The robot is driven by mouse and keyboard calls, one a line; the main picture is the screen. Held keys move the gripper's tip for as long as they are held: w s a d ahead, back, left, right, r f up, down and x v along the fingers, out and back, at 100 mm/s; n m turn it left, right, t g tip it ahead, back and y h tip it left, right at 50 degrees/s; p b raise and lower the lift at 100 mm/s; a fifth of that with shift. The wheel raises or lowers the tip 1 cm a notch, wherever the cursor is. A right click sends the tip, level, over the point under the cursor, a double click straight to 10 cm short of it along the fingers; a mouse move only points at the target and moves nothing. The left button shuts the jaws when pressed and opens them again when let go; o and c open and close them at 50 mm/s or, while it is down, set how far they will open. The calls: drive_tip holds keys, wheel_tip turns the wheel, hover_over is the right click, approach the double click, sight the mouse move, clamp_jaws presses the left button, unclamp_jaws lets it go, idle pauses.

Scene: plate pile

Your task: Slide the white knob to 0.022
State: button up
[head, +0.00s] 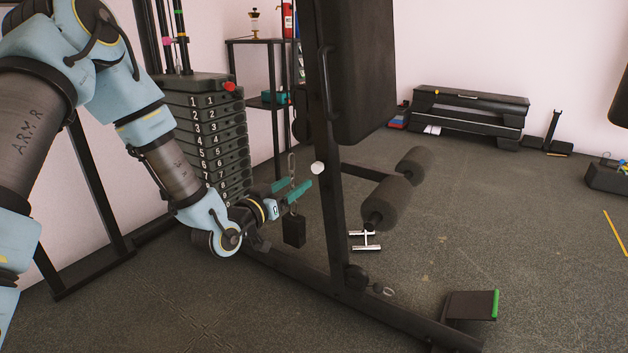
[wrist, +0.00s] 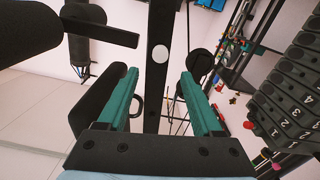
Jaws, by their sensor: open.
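The white knob (head: 317,168) is a small round knob on the dark upright post of the weight machine in the head view. In the wrist view the white knob (wrist: 160,54) shows as a white disc on the post, between and beyond the two fingers. My gripper (head: 295,192) has teal fingers and is open, just left of and a little below the knob in the head view. It is apart from the knob, with nothing between the fingers in the wrist view (wrist: 161,92). No scale or number for the knob's position can be read.
A numbered weight stack (head: 212,135) stands left of my gripper. A chain with a black block (head: 294,230) hangs by the fingers. Foam rollers (head: 390,200) stick out right of the post. A dark bench (head: 468,115) stands at the back. Open floor lies to the right.

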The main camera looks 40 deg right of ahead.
sight(315, 169)
drive_tip(key=b+x, duration=0.2)
drive_tip(key=x, duration=0.8)
drive_tip(key=shift+a, duration=0.1)
drive_tip(key=shift+c, duration=0.3)
clamp_jaws()
idle(0.8)
